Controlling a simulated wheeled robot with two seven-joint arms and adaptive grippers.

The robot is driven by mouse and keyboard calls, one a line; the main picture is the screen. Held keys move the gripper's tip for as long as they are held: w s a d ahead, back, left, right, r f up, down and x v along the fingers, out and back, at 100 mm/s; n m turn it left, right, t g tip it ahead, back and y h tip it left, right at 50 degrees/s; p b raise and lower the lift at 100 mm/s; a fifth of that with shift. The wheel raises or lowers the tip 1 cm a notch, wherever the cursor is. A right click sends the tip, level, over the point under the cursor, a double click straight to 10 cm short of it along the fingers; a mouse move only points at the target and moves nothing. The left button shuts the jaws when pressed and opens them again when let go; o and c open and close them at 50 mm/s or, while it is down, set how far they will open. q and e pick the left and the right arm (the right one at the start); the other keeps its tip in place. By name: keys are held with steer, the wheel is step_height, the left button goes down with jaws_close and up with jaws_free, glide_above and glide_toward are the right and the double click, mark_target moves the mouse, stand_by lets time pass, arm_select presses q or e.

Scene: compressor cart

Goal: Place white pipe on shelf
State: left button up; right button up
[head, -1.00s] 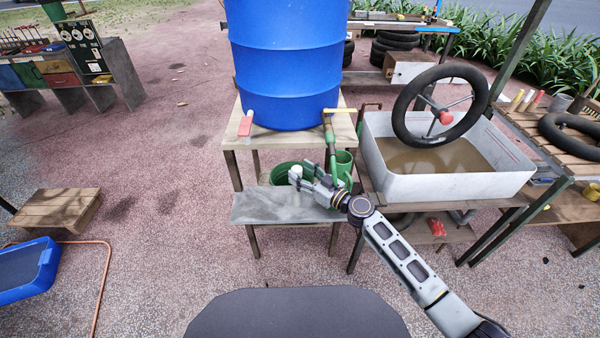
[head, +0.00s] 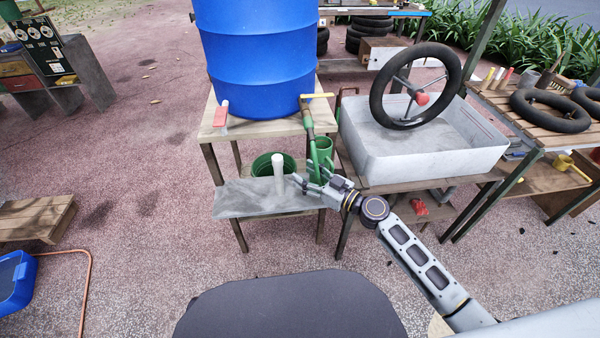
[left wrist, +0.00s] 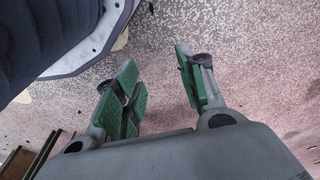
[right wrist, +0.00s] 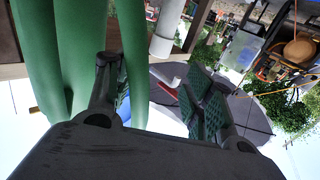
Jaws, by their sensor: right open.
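The white pipe (head: 279,174) stands upright on the grey shelf (head: 240,199) below the blue barrel, in front of a green bucket. My right gripper (head: 308,186) is open just right of the pipe, with a small gap between them. In the right wrist view a white cylinder (right wrist: 166,30), which looks like the pipe, shows beyond the open fingers (right wrist: 155,75). My left gripper (left wrist: 158,85) is open and empty over the gravel ground; it is outside the head view.
A green bucket (head: 264,164) and a green watering can (head: 324,152) stand close behind my right gripper. The blue barrel (head: 256,55) rests on a wooden stand (head: 225,120). A white tub (head: 420,163) with a wheel (head: 377,92) is to the right.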

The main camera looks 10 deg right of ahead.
arm_select(q)
steer(key=shift+w+d+r, duration=0.1)
steer(key=shift+d+r, duration=0.1)
steer(key=shift+r, duration=0.55)
arm_select(e)
steer(key=shift+v, duration=0.8)
arm_select(q)
steer(key=shift+r, duration=0.1)
steer(key=shift+f, duration=0.3)
